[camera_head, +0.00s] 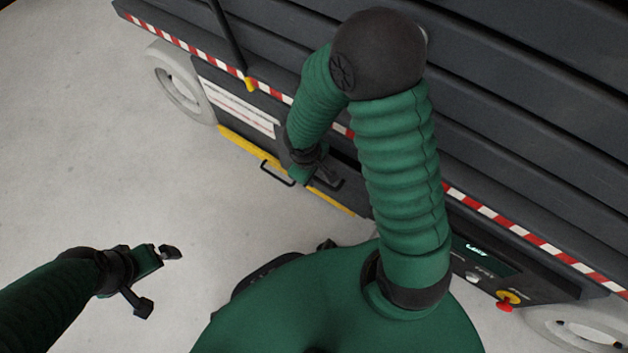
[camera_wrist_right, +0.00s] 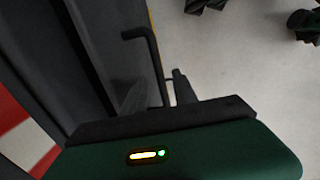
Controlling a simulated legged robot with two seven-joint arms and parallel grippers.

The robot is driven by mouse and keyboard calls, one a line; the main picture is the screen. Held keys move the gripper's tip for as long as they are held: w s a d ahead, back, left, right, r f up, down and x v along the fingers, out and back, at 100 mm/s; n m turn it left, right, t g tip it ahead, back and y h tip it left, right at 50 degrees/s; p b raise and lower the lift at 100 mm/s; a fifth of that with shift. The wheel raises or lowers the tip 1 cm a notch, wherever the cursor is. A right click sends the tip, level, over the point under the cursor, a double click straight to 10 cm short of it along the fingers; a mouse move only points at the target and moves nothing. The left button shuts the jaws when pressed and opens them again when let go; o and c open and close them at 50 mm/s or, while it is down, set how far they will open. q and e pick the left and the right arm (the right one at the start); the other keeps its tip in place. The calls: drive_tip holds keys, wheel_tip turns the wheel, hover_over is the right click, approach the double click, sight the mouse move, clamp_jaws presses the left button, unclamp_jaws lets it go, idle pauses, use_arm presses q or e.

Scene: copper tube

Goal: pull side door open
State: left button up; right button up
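The side door (camera_head: 262,142) is a low dark panel with a yellow strip along its bottom edge on the large machine's flank. I cannot tell whether it stands ajar. A black bar handle (camera_head: 277,173) sticks out left of my right gripper (camera_head: 318,177), which is at the panel's right part. In the right wrist view, a black bent handle (camera_wrist_right: 152,60) runs down between the fingers of my right gripper (camera_wrist_right: 158,92), which look apart; their contact is unclear. My left gripper (camera_head: 158,272) is open and empty over the floor, far from the door.
The dark machine (camera_head: 520,100) with a red-and-white striped edge fills the upper right. White wheels (camera_head: 180,85) stand at its corners. A control panel with a red button (camera_head: 504,306) is at lower right. Pale floor (camera_head: 80,150) on the left is clear.

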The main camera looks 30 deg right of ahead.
drive_tip(key=shift+d+f, duration=0.2)
drive_tip(key=shift+f, duration=0.5)
drive_tip(key=shift+r, duration=0.1)
drive_tip(key=shift+c, duration=0.4)
clamp_jaws()
idle(0.4)
